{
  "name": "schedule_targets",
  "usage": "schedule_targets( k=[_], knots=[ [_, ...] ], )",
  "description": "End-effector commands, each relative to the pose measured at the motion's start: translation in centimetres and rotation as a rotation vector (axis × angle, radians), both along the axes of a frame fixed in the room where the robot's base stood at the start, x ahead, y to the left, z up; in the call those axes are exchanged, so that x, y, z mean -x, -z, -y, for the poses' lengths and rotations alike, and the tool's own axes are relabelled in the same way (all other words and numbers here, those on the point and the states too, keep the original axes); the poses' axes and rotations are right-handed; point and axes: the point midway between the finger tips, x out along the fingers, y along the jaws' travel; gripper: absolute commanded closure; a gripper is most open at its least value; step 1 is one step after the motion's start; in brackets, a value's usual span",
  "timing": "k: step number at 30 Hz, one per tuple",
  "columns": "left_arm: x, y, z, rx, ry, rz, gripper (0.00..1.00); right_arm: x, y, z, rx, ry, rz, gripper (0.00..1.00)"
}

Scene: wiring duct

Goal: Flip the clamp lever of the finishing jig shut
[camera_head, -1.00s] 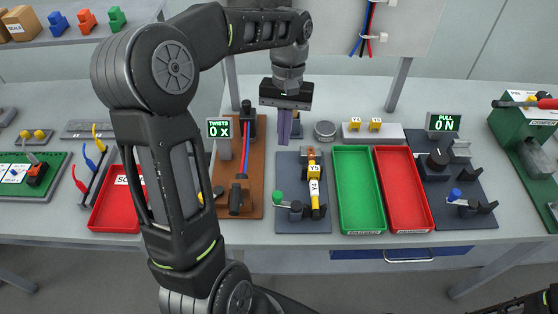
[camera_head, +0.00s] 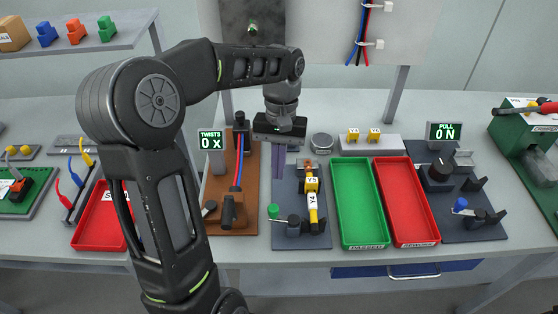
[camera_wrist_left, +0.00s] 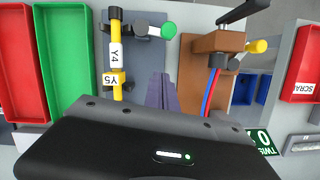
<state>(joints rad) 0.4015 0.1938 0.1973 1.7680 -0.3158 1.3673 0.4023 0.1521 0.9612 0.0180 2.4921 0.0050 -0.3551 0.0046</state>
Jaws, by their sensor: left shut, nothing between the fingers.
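The finishing jig is a dark plate (camera_head: 284,240) with a yellow and black piece labelled Y5 and Y4 (camera_head: 312,203) lying along it. Its clamp lever has a green knob (camera_head: 273,211) at the plate's front left. The knob also shows in the left wrist view (camera_wrist_left: 169,28), standing out to the side of the labelled piece. My left gripper (camera_head: 278,174) is shut and empty, pointing down over the plate's back left part, behind the knob and apart from it. Its fingers also show in the left wrist view (camera_wrist_left: 162,92). My right gripper is in neither view.
A brown board (camera_head: 217,185) with red and blue wires stands left of the jig. A green tray (camera_head: 360,205) and a red tray (camera_head: 405,205) lie to its right. A round grey tin (camera_head: 321,143) and a holder with yellow pieces (camera_head: 370,145) stand behind.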

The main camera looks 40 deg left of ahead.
Motion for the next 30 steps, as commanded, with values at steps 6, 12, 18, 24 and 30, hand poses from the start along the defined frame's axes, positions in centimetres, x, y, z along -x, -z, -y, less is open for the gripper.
schedule_targets(
  k=[6,12,18,24,30],
  knots=[
    [1.6,2.7,0.8,0.0,0.0,-0.001,1.0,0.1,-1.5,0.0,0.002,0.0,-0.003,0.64],
    [3.8,2.8,1.9,0.0,0.0,0.001,1.0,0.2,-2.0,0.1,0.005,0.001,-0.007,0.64],
    [4.3,3.0,2.3,0.001,0.0,0.0,1.0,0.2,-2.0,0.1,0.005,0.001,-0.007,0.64],
    [4.3,3.0,2.3,0.001,0.0,0.0,1.0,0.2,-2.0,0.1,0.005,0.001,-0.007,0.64],
    [4.4,3.1,2.3,0.0,-0.008,0.001,1.0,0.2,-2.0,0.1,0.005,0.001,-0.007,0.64]
  ],
)
